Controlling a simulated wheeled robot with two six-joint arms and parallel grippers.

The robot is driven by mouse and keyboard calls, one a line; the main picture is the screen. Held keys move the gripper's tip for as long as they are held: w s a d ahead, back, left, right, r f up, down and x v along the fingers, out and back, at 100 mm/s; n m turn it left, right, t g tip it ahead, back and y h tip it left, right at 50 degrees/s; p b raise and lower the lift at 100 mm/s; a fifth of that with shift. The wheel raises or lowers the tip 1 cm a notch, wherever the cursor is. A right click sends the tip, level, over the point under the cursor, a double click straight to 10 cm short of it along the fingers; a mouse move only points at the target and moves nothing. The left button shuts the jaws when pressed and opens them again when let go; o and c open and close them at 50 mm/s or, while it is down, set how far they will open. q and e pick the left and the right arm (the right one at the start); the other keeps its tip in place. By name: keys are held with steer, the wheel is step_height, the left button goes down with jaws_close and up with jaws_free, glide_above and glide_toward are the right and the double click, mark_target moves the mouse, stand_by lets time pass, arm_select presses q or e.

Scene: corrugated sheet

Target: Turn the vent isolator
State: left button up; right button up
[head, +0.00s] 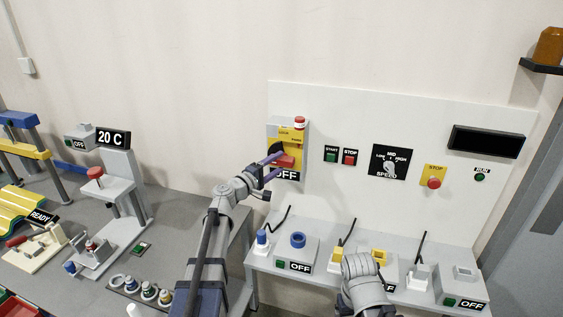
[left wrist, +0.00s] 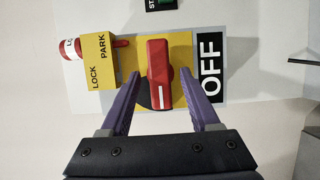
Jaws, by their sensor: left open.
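The vent isolator is a grey box (head: 304,126) with a yellow face on the white wall panel, and an OFF label at its bottom. Its red handle (left wrist: 160,75) sits on a black disc. In the head view the red handle (head: 284,161) is partly hidden by my gripper. My left gripper (left wrist: 168,75) is open, with one purple finger on each side of the red handle; gaps show beside it, and I cannot tell any contact. It also shows in the head view (head: 273,165). A yellow LOCK PARK block (left wrist: 99,62) with a red pin (left wrist: 122,43) sits beside the handle. My right gripper is not visible.
Right of the isolator are START and STOP buttons (head: 341,155), a speed dial (head: 390,169) and a red STOP button (head: 434,183). Below stands a grey bench (head: 335,229) with several connector boxes. A table (head: 160,215) with fixtures is at left.

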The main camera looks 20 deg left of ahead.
arm_select(q)
steer(key=x, duration=0.2)
steer(key=shift+w+d, duration=0.15)
steer(key=shift+w, duration=0.15)
jaws_close()
stand_by(0.3)
